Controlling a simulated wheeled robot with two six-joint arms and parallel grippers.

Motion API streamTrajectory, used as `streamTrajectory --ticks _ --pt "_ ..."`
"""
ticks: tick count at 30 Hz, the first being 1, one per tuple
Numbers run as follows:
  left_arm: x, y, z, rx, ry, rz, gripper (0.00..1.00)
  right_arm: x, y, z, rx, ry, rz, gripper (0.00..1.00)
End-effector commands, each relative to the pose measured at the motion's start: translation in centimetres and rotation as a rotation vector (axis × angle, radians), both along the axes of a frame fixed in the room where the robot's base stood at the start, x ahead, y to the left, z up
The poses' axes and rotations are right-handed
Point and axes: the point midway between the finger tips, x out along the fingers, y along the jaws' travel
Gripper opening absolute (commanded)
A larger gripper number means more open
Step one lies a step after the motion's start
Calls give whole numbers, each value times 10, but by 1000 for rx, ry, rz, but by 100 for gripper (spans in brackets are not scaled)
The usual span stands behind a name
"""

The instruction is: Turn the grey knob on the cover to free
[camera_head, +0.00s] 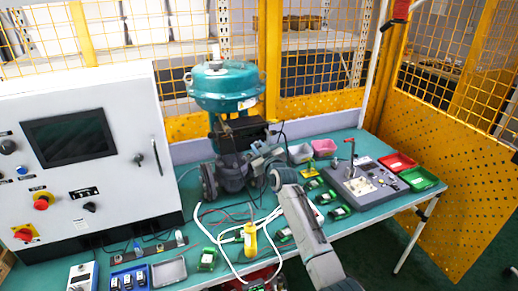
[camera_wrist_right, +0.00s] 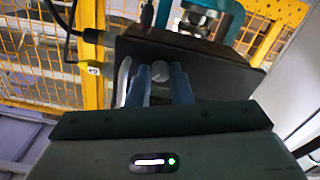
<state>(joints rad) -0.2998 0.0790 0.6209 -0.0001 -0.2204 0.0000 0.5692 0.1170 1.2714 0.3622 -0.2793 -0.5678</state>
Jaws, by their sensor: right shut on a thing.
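The black valve positioner with its cover (camera_head: 232,133) is mounted below the teal actuator (camera_head: 226,85) of the valve. In the right wrist view the dark cover (camera_wrist_right: 215,65) fills the middle. The round grey knob (camera_wrist_right: 160,70) on it sits between the two blue-grey fingers of my right gripper (camera_wrist_right: 161,84). The fingers are shut on the knob, one on each side. In the head view my right gripper (camera_head: 259,152) reaches the positioner from the lower right, and the knob is hidden there. The knob's marking cannot be read. My left gripper is not in view.
A grey control cabinet (camera_head: 85,150) with a screen stands at the left. White hoses (camera_head: 222,246), a yellow tool (camera_head: 250,238) and several green parts lie on the teal bench. A grey fixture (camera_head: 361,184), a red tray (camera_head: 397,162) and a green tray (camera_head: 419,178) are at the right.

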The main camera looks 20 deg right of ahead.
Motion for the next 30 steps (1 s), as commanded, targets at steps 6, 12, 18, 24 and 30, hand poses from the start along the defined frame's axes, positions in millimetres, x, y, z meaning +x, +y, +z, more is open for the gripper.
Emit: streamTrajectory --ticks 6,12,18,24,30 --pt "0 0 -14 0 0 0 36 0 0 -4 -58 -2 0 0" --pt "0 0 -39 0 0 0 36 0 0 -7 -187 -6 -1 0" --pt "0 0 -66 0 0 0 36 0 0 -7 -368 -13 -1 0" --pt "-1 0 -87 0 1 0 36 0 0 -6 -560 -19 -2 0" --pt "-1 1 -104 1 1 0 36 0 0 -5 -749 -25 -1 0"
